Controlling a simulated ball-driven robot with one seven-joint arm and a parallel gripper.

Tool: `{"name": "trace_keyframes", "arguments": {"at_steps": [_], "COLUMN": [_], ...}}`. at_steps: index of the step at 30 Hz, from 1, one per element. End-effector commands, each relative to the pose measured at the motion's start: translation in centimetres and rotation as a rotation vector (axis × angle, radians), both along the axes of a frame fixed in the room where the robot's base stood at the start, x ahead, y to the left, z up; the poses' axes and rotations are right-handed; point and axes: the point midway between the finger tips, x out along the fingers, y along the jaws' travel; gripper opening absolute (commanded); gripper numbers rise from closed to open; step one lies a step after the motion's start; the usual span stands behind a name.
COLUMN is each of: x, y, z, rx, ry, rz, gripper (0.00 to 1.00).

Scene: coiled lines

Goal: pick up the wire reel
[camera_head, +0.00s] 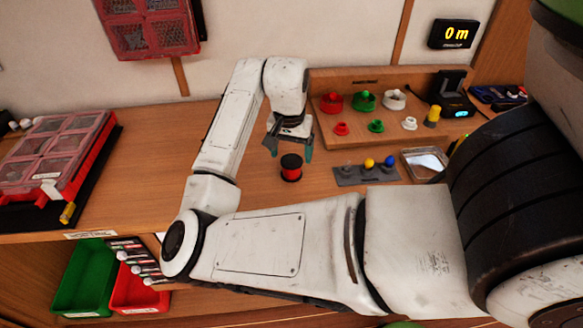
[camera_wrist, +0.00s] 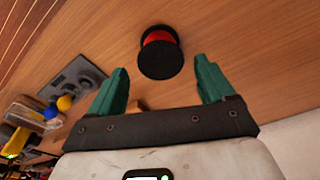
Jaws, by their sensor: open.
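The wire reel (camera_head: 291,167) stands upright on the wooden bench. It has black flanges and red wire around its middle. In the wrist view the wire reel (camera_wrist: 160,54) lies just beyond the fingertips, about midway between them. My gripper (camera_head: 290,147) is above and beside the reel in the head view, its green fingers pointing down. In the wrist view my gripper (camera_wrist: 159,76) shows both green fingers wide apart with nothing between them. The fingers do not touch the reel.
A grey holder (camera_head: 366,174) with small coloured balls sits right of the reel. A metal tray (camera_head: 425,163) and a wooden stand (camera_head: 330,119) with red, green and white pieces are farther right. A red compartment case (camera_head: 62,154) lies at left. The bench left of the reel is clear.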

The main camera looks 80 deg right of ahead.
Motion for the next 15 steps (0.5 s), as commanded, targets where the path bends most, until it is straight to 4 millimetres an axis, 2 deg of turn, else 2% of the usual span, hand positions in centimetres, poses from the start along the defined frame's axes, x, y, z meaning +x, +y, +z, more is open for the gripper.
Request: {"name": "trace_keyframes", "arguments": {"at_steps": [5,12,15], "x": [0.0,0.1,0.1], "y": [-0.1,-0.5,-0.6], "z": [-1.2,-4.5,-5.4], "rx": [0.001,0.001,0.000], "ry": [0.002,0.001,0.000], "rz": [0.000,0.001,0.000], "gripper": [0.82,0.82,0.82]}}
